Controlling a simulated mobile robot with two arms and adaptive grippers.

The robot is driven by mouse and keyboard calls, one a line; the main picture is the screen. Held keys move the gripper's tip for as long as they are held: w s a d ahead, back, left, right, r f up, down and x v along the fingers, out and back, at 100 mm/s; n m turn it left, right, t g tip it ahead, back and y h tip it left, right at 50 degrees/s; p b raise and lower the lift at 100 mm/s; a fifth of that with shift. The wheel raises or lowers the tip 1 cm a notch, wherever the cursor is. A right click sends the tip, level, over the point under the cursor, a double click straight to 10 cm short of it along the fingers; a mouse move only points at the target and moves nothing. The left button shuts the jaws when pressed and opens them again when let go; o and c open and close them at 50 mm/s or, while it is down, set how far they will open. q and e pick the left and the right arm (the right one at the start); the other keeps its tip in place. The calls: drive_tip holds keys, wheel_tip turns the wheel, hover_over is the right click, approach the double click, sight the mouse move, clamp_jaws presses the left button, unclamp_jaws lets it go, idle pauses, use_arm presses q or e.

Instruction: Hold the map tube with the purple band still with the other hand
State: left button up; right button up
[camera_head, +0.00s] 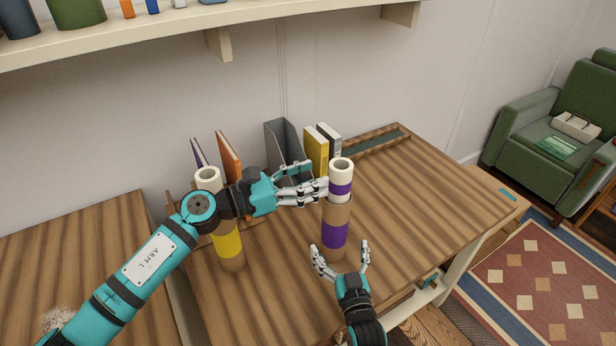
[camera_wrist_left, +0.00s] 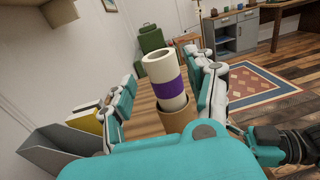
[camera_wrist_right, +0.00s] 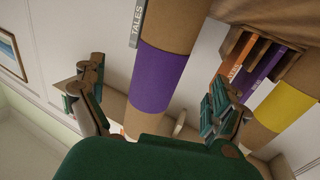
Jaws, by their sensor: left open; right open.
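The map tube with the purple band (camera_head: 335,234) stands upright on the plank table, brown with a wide purple band. A white roll (camera_head: 341,170) with its own purple band sticks out of its top. My left gripper (camera_head: 318,181) is open at the white roll's height; the left wrist view shows the roll (camera_wrist_left: 160,68) between its spread fingers. My right gripper (camera_head: 340,248) is open low, on the near side of the tube. In the right wrist view the tube's purple band (camera_wrist_right: 158,78) lies between its spread fingers. I cannot tell whether any finger touches.
A second tube with a yellow band (camera_head: 227,241) stands to the left, partly behind my left arm. A grey file holder (camera_head: 283,140) and a yellow book (camera_head: 316,150) stand at the back. A wall shelf (camera_head: 150,38) hangs above.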

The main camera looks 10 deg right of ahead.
drive_tip(key=shift+s, duration=0.4)
